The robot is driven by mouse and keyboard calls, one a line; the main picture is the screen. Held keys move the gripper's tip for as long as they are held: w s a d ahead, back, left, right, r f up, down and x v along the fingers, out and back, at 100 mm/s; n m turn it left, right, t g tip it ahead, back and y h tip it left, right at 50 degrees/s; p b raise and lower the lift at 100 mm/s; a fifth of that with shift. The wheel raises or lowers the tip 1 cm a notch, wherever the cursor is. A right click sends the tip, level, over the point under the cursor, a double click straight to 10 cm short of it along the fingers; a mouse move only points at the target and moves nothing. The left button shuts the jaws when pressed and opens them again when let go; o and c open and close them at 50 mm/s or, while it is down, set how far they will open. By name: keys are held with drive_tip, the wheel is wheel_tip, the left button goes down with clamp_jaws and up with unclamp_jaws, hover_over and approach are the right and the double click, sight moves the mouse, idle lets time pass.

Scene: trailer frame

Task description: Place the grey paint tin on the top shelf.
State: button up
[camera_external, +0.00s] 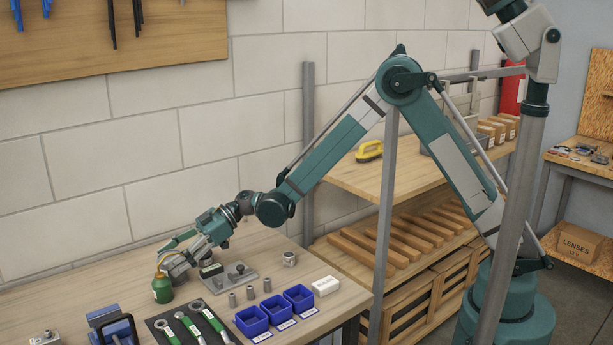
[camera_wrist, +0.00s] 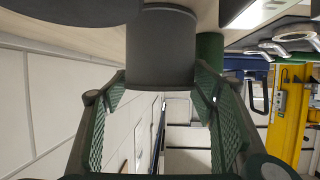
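A plain dark grey cylinder (camera_wrist: 160,50), which looks like the grey paint tin, stands at the fingertips in the wrist view, where the bench appears along the top. My gripper (camera_wrist: 160,78) has one ribbed finger at each side of it. The fingertips line up closely with its sides, but I cannot tell whether they press on it. In the external view my gripper (camera_external: 172,266) is low over the workbench, and I cannot make out the grey tin there. A green tin (camera_external: 162,288) stands beside the gripper and also shows in the wrist view (camera_wrist: 209,48). The shelf unit's top shelf (camera_external: 362,182) is at right.
On the workbench (camera_external: 75,290) are blue bins (camera_external: 252,320), wrenches (camera_external: 190,330), a blue vise (camera_external: 112,326) and a metal plate (camera_external: 228,278). The top shelf holds a yellow brush (camera_external: 369,151) and several boxes (camera_external: 497,129), with bare wood near the brush. A grey post (camera_external: 387,215) stands in front.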

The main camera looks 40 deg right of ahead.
drive_tip(key=c, duration=0.9)
wheel_tip(320, 180, up, 18)
drive_tip(key=p, duration=0.3)
idle(0.5)
